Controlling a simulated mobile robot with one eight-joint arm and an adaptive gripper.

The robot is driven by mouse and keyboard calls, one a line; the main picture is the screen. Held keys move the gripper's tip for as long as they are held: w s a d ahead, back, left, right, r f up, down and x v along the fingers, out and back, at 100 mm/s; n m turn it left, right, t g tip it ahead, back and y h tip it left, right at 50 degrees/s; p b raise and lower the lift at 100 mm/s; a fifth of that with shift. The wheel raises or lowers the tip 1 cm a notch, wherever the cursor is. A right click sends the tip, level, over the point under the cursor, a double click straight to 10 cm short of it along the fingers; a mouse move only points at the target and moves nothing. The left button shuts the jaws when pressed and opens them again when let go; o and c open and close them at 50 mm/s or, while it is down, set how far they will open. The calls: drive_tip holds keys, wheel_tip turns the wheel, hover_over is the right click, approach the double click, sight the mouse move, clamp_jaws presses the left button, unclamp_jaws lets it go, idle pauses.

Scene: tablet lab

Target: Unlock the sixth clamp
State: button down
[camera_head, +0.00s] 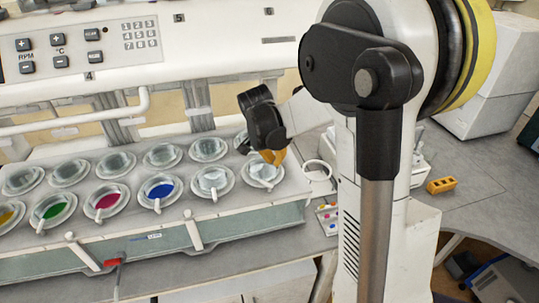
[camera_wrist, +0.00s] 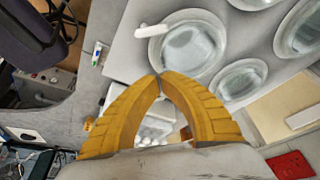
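The water bath (camera_head: 240,215) holds round vessels in two rows. The rightmost front vessel (camera_head: 256,173), apparently the sixth, is clear, with a small white clamp handle (camera_head: 270,186) on its front rim. My gripper (camera_head: 273,157) is just above this vessel and partly hides it. In the wrist view, the yellow fingertips (camera_wrist: 158,77) meet at the near edge of a clear vessel (camera_wrist: 188,50), with nothing visible between them. A white clamp handle (camera_wrist: 151,31) lies beyond the tips, sticking out left from that vessel's rim. Contact with the vessel cannot be told.
Neighbouring vessels with blue (camera_head: 160,191) and red (camera_head: 107,203) contents stand left in the front row. The control panel (camera_head: 100,45) is above and behind. A yellow block (camera_head: 441,185) lies on the right bench. A red connector (camera_head: 112,262) is on the bath's front.

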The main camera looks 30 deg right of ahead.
sight(266, 180)
drive_tip(key=x, duration=0.6)
drive_tip(key=shift+w, duration=0.1)
drive_tip(key=shift+s+a+f, duration=0.1)
drive_tip(key=shift+s+a, duration=0.35)
drive_tip(key=shift+a, duration=0.4)
drive_tip(key=shift+s+a, duration=0.4)
drive_tip(key=shift+a, duration=0.45)
drive_tip(key=shift+w+a+n+t+y+b, duration=0.2)
drive_tip(key=shift+n+b, duration=0.3)
drive_tip(key=shift+n, duration=0.35)
drive_tip(key=shift+s+a+n+t+y+b, duration=0.15)
drive_tip(key=shift+n+t+b, duration=0.25)
drive_tip(key=shift+n, duration=0.45)
drive_tip(key=shift+w+a+n+b, duration=0.15)
drive_tip(key=shift+n+b, duration=0.15)
drive_tip(key=shift+n, duration=0.2)
drive_tip(key=shift+a+n+t+y+b, duration=0.15)
drive_tip(key=shift+n+y+b, duration=0.1)
drive_tip(key=shift+n, duration=0.4)
drive_tip(key=shift+a+n+t+y+b, duration=0.15)
drive_tip(key=shift+n+y+b, duration=0.1)
drive_tip(key=shift+n, duration=0.4)
drive_tip(key=shift+a+n+b, duration=0.25)
drive_tip(key=shift+n+b, duration=0.15)
drive_tip(key=shift+n, duration=0.4)
